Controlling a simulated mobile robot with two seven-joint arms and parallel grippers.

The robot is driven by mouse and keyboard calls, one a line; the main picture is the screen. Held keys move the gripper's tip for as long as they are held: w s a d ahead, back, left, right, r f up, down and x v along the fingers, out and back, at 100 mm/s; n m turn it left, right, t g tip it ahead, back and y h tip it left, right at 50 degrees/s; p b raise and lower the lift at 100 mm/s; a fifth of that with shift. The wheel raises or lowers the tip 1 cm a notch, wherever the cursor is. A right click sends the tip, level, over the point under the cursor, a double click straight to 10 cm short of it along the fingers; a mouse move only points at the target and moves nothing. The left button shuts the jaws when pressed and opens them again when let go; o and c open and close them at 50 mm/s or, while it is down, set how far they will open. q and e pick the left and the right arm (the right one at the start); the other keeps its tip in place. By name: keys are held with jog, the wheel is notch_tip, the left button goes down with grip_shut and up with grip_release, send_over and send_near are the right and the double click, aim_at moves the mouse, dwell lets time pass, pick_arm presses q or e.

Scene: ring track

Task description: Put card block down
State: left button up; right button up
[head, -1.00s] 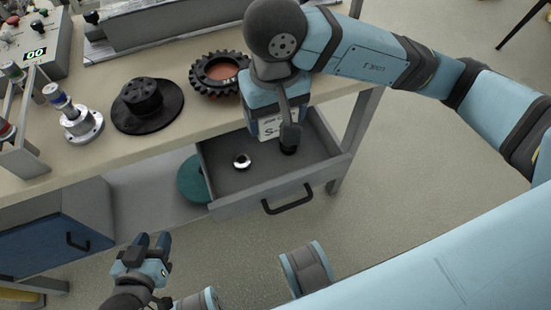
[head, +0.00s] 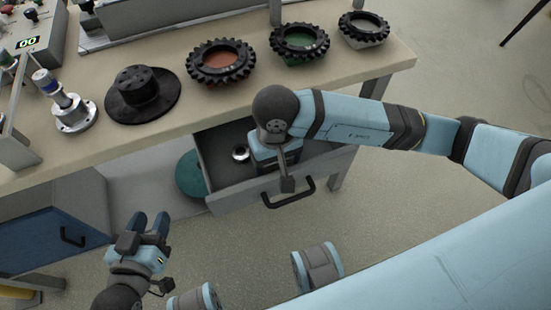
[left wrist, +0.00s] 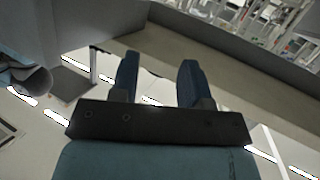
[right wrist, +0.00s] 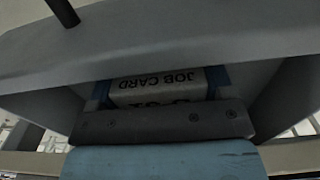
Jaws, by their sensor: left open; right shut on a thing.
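The card block (right wrist: 158,88), pale with "JOB CARD" printed on it, sits between the blue fingers of my right gripper (right wrist: 160,92) in the right wrist view. In the head view my right gripper (head: 278,170) points down at the open grey drawer (head: 228,198), near its front wall, and hides the block. I cannot tell whether the block touches the drawer floor. My left gripper (head: 150,224) is open and empty, low in front of the bench; its two spread fingers also show in the left wrist view (left wrist: 158,82).
A small metal ring (head: 240,153) lies in the drawer, left of my right gripper. The drawer's handle (head: 290,192) sticks out in front. Several toothed rings, including one with an orange centre (head: 222,62), and a black hub (head: 143,94) stand on the bench top (head: 100,145).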

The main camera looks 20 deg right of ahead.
jog(key=shift+f, duration=0.1)
pick_arm(q)
jog(key=shift+w+d+r, duration=0.1)
jog(key=shift+w+r, duration=0.15)
jog(key=shift+r, duration=0.4)
jog(key=shift+d, duration=0.15)
pick_arm(e)
jog(key=shift+f, duration=0.15)
jog(key=o, duration=1)
pick_arm(q)
jog(key=shift+d+r, duration=0.1)
